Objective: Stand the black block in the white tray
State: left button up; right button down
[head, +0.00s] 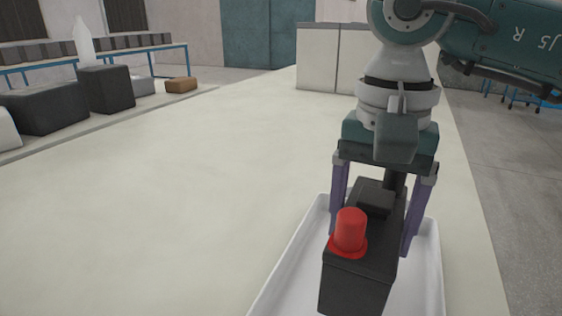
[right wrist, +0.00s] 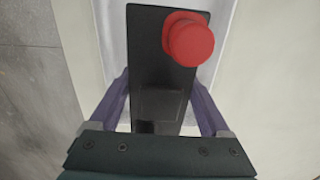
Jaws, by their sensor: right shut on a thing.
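The black block (head: 357,284) is a dark box with a red cap (head: 350,231) on its top face, near the front end. My right gripper (head: 376,245) has its purple fingers on both long sides of the block and is shut on it. The white tray (head: 293,262) lies on the table under and around the block in the head view. Its white floor also shows in the right wrist view (right wrist: 111,42), behind the block (right wrist: 158,75). I cannot tell whether the block's underside touches the tray. My left gripper is out of view.
The pale table (head: 200,190) is clear in the middle. Dark boxes (head: 106,89) and a small brown block (head: 181,85) stand at the far left. The table's right edge runs close to the tray, with grey floor (head: 515,190) beyond.

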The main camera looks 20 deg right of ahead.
aim_at(377, 195)
jog(key=shift+w+f, duration=0.1)
jog(key=shift+f, duration=2.4)
jog(key=shift+f+b, duration=0.15)
jog(key=shift+b, duration=0.2)
grip_release()
notch_tip(377, 195, up, 12)
jog(key=shift+r+p, duration=0.1)
jog(key=shift+p, duration=0.25)
